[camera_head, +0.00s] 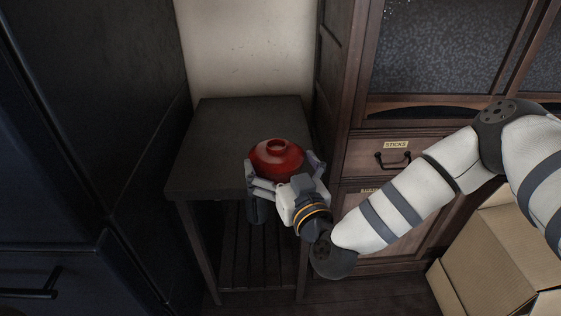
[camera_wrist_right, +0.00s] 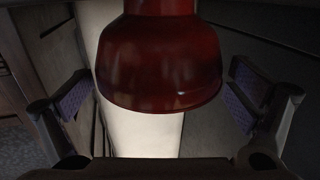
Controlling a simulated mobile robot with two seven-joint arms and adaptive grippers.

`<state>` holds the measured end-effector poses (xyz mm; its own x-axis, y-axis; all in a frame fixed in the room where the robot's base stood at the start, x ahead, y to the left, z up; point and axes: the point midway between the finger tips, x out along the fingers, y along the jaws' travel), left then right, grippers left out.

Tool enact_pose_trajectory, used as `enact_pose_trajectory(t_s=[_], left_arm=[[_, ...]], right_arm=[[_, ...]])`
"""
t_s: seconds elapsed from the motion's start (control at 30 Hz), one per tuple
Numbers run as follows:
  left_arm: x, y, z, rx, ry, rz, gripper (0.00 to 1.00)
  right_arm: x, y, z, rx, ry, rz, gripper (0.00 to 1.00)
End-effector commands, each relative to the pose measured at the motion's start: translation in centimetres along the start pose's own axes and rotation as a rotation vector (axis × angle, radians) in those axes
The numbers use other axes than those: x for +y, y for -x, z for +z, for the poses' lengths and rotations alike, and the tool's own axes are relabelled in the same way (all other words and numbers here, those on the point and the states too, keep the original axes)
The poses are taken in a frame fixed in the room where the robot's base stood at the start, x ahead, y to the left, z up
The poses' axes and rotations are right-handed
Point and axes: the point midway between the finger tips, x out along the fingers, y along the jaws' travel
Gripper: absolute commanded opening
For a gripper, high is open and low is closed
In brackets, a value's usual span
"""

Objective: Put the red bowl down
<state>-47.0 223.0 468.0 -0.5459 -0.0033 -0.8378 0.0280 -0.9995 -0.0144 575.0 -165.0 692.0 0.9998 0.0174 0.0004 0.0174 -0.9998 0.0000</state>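The red bowl (camera_head: 277,158) is at the front right part of a small dark table (camera_head: 238,121), with its narrow round ring facing up. I cannot tell whether its underside touches the tabletop. My right gripper (camera_head: 284,174) reaches in from the right, with its fingers on either side of the bowl. In the right wrist view the bowl (camera_wrist_right: 160,62) sits between the two finger pads, with a visible gap on each side, so the gripper looks open. My left gripper is not in view.
A tall dark cabinet (camera_head: 85,130) stands left of the table. A wooden cabinet with a drawer labelled STICKS (camera_head: 378,154) stands to the right. A cardboard box (camera_head: 490,262) is on the floor at lower right. The back of the tabletop is clear.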

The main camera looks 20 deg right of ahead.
Motion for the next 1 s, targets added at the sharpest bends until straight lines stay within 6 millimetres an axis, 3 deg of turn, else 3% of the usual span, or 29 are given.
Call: enact_pose_trajectory(t_s=[0.33, 0.7, 0.83, 1.0], left_arm=[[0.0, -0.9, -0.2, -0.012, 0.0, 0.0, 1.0], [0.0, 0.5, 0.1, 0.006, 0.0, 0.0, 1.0], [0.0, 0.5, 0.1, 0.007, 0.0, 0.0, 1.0], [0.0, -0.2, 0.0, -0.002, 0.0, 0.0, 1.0]], right_arm=[[0.0, 0.3, 0.5, -0.004, -0.001, 0.0, 1.0], [-0.3, 9.7, 0.2, -0.003, -0.001, -0.002, 1.0], [-0.3, 11.5, 0.3, -0.002, 0.0, -0.002, 1.0], [0.6, 11.9, -0.4, -0.002, -0.003, 0.001, 1.0]])
